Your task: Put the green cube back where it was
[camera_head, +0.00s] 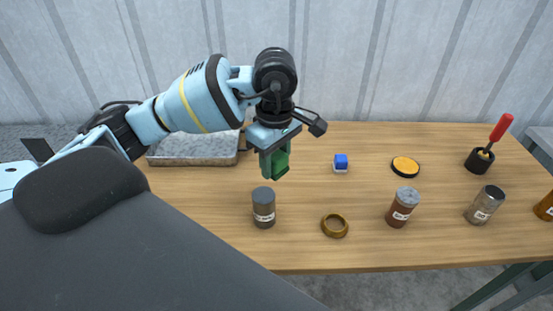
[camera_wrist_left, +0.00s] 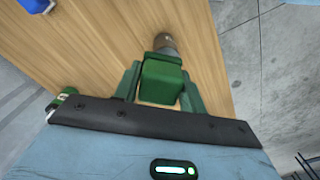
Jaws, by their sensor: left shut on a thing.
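The green cube (camera_head: 281,160) is between the fingers of my left gripper (camera_head: 272,163) in the head view, held above the wooden table (camera_head: 350,250). In the left wrist view the green cube (camera_wrist_left: 161,82) sits between the two green fingers of my left gripper (camera_wrist_left: 160,90), which is shut on it. My right gripper is in neither view.
A dark jar (camera_head: 263,207) stands just below the held cube in the picture. A grey metal tray (camera_head: 195,150) lies at the back left.

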